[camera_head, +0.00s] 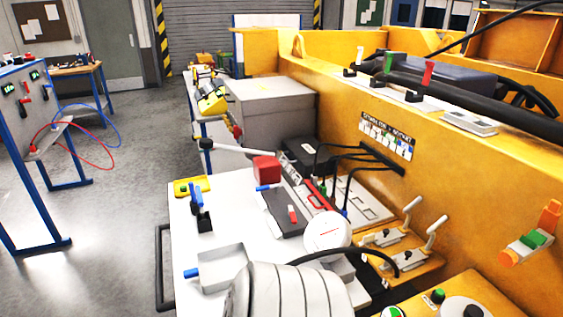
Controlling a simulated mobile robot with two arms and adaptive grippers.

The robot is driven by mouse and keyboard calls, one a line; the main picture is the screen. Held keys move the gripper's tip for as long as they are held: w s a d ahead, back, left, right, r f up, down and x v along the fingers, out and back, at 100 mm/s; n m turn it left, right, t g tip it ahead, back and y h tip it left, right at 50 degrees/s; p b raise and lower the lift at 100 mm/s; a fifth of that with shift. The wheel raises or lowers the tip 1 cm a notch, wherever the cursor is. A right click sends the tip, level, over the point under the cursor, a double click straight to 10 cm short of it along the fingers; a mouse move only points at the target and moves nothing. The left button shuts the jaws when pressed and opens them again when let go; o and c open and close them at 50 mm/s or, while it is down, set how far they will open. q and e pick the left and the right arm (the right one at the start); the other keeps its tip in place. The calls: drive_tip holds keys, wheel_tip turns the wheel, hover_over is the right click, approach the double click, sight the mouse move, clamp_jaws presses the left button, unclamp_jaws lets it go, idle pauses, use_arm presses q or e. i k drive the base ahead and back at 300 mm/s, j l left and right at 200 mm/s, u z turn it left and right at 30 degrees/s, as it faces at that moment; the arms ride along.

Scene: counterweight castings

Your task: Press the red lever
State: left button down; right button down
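An upright red lever (428,74) with a dark base stands on top of the yellow casting, at the upper right. A similar green lever (388,62) stands to its left. A smaller red switch lever (293,214) sits on a dark box (284,212) on the white table. I cannot tell which of these red ones the task names. Neither of my grippers can be made out in the view.
The white table (222,216) carries a blue-handled lever (196,197), a red block (266,168), a grey tray (218,268) and a round white dial (326,232). The yellow casting (345,92) walls the right side. Open floor (115,215) lies left of the table.

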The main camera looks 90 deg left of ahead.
sight(291, 213)
drive_tip(key=u, duration=0.45)
drive_tip(key=j+u, duration=0.1)
drive_tip(key=u, duration=0.75)
drive_tip(key=j+u, duration=0.1)
drive_tip(key=u, duration=0.8)
drive_tip(key=j+u, duration=0.1)
drive_tip(key=u, duration=0.3)
